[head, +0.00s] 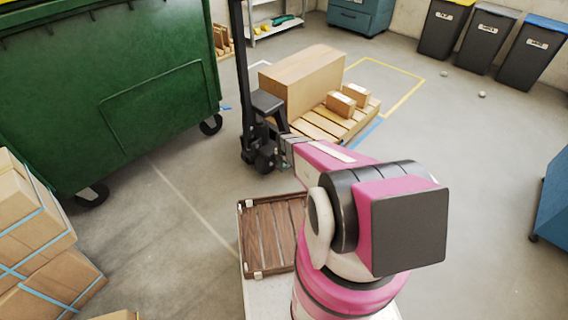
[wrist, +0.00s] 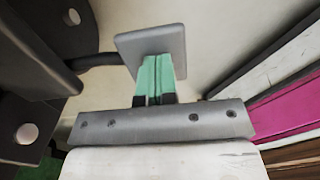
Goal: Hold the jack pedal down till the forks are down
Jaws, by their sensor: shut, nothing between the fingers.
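The pallet jack (head: 262,130) stands left of centre in the head view, dark, with a tall upright handle. Its forks are hidden by the loaded wooden pallet (head: 318,125), so their height cannot be told. In the wrist view a grey pedal plate (wrist: 150,42) sits at top centre on a dark rod running left. My gripper (wrist: 158,62) has its green fingers shut together and empty, with the tips over the pedal plate. Whether they press on it cannot be told. In the head view my arm reaches to the jack's base and the fingertips cannot be made out.
A large carton (head: 303,80) and two small boxes (head: 347,99) ride on the pallet. A green dumpster (head: 150,105) stands left, strapped cartons (head: 35,240) at lower left, bins (head: 488,40) at back right. A brown slatted tray (head: 270,236) is near me.

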